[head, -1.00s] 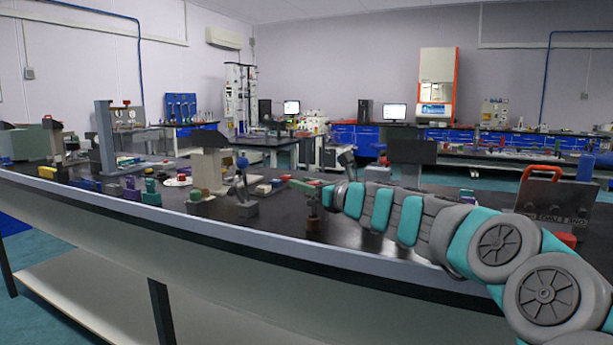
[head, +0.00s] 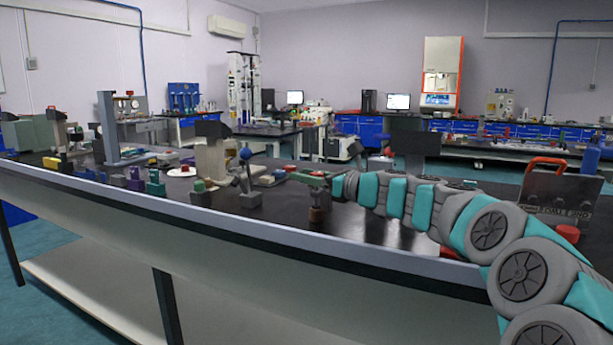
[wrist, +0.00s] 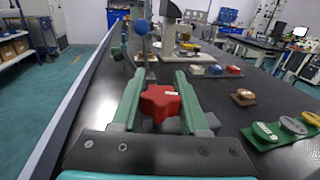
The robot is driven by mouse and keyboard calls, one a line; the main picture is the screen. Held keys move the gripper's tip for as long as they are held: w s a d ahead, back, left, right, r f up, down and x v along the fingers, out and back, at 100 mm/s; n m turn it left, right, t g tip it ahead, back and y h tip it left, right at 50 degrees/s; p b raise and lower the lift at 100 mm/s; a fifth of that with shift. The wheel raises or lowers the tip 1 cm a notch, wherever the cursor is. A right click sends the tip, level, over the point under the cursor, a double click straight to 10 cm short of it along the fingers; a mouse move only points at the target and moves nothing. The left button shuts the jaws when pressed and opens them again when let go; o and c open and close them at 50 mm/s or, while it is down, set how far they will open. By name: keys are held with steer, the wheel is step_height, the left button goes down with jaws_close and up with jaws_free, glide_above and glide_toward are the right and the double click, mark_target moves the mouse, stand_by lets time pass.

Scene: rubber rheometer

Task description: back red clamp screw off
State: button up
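A red star-shaped clamp screw (wrist: 160,103) shows in the wrist view between the two green fingers of my gripper (wrist: 160,74). The fingers stand apart, one on each side of the red head, with almost no gap beside it. I cannot tell whether they press on it. The red screw cannot be made out there.
A blue ball-topped lever (head: 246,155) stands left of my gripper on the black bench (head: 280,212). A beige stand (head: 212,160) is behind it. A red-handled box (head: 557,190) stands at the right.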

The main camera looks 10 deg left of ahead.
steer(key=o, duration=0.4)
steer(key=s+d+r, duration=0.2)
steer(key=s, duration=0.5)
steer(key=s+d+r+b, duration=0.1)
steer(key=s+d+r, duration=0.2)
steer(key=s, duration=0.5)
stand_by(0.5)
steer(key=shift+s+a, duration=0.1)
